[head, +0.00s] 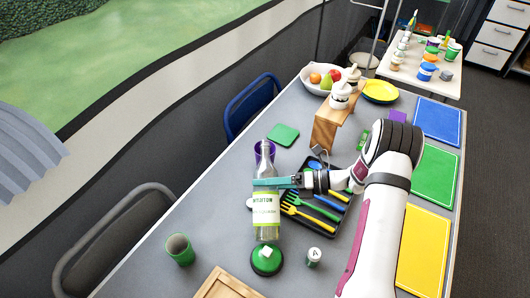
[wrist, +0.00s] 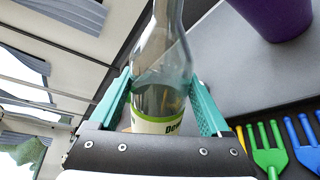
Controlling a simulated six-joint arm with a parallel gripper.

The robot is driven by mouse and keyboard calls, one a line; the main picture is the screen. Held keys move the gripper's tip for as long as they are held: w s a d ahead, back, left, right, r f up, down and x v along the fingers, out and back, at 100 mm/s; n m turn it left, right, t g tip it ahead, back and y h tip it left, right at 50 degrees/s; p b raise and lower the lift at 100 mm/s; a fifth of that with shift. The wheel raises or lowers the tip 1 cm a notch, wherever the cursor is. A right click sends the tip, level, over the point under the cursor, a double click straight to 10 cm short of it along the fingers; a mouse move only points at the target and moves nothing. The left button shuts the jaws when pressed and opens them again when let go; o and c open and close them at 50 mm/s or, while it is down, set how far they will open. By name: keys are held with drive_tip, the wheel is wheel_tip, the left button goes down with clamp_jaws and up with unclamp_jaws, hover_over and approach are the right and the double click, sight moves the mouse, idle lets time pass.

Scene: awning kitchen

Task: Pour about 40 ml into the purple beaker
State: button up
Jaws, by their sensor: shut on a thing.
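My gripper (head: 276,183) is shut on a clear glass bottle (head: 267,228) with a white and green label. The bottle is upright in the head view, neck up. In the wrist view the bottle (wrist: 163,70) stands between the teal fingers of my gripper (wrist: 165,100). The purple beaker (head: 258,149) is behind the bottle's neck in the head view and is partly hidden by it. In the wrist view the purple beaker (wrist: 275,15) is at the upper right, apart from the bottle. The inside of the beaker cannot be seen.
A black cutlery tray (head: 341,222) with coloured forks lies right of the bottle. A green cup (head: 179,249), a green round thing (head: 266,260) and a small white jar (head: 314,256) stand near the front. A wooden stand (head: 326,124) and a green square (head: 284,135) are farther back.

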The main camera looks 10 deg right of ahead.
sight(266, 163)
drive_tip(key=shift+w+r+n, duration=0.25)
drive_tip(key=shift+r+n, duration=0.15)
drive_tip(key=shift+r, duration=0.05)
drive_tip(key=r+n, duration=0.1)
drive_tip(key=r, duration=0.1)
drive_tip(key=w+r+n+t, duration=0.1)
drive_tip(key=r, duration=0.1)
drive_tip(key=w+r+n+b, duration=0.1)
drive_tip(key=shift+w+d+r+t, duration=0.15)
drive_tip(key=shift+d+r+t, duration=0.15)
drive_tip(key=shift+r, duration=0.1)
drive_tip(key=shift+r+n+y, duration=0.3)
drive_tip(key=shift+n, duration=0.5)
drive_tip(key=shift+w+f+n+t+b, duration=0.1)
drive_tip(key=shift+f+n+t+b, duration=0.3)
drive_tip(key=shift+n, duration=0.3)
drive_tip(key=n, duration=0.2)
drive_tip(key=w+n+y+b, duration=0.1)
drive_tip(key=n, duration=0.1)
drive_tip(key=shift+f+t, duration=0.1)
drive_tip(key=shift+t, duration=0.3)
